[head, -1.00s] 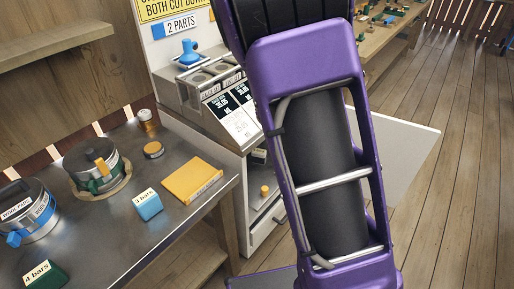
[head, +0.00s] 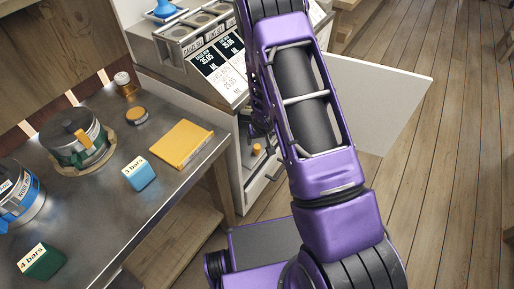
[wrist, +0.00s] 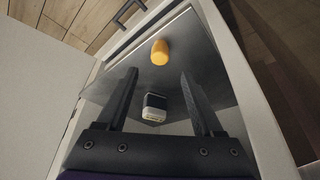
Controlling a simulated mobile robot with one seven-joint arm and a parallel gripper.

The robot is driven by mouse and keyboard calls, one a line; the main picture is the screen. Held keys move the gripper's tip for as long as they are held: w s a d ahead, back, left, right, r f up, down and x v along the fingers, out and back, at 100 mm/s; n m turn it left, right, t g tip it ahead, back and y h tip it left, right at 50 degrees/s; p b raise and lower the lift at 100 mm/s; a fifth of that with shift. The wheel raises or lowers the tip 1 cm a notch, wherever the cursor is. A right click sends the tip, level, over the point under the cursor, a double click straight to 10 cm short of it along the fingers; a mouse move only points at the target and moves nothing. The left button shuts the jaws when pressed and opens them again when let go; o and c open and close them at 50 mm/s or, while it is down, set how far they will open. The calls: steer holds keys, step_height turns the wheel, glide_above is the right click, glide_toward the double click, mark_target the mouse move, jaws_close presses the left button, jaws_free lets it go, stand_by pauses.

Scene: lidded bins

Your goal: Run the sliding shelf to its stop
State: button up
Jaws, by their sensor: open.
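The sliding shelf (wrist: 205,62) shows in the wrist view as a grey plate inside a white cabinet, with a white front edge and a dark handle (wrist: 128,12) at the top. A yellow cylinder (wrist: 160,52) and a small black-and-white block (wrist: 154,108) stand on it. My gripper (wrist: 158,75) is open, its two dark fingers apart over the shelf with nothing gripped. Whether the fingers touch the shelf cannot be told. In the head view my arm hides most of the gripper and shelf; the yellow cylinder (head: 257,149) shows beside the arm.
The white cabinet (head: 236,190) has a door (head: 385,95) standing open to the right. A metal table (head: 110,215) on the left holds pots, a yellow pad (head: 181,144), and blue (head: 139,173) and green (head: 41,261) blocks. Wooden floor (head: 440,190) is clear on the right.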

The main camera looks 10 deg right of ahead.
mark_target(257, 146)
steer(key=b+x, duration=0.1)
steer(key=x, duration=0.8)
steer(key=shift+r, duration=0.1)
jaws_close()
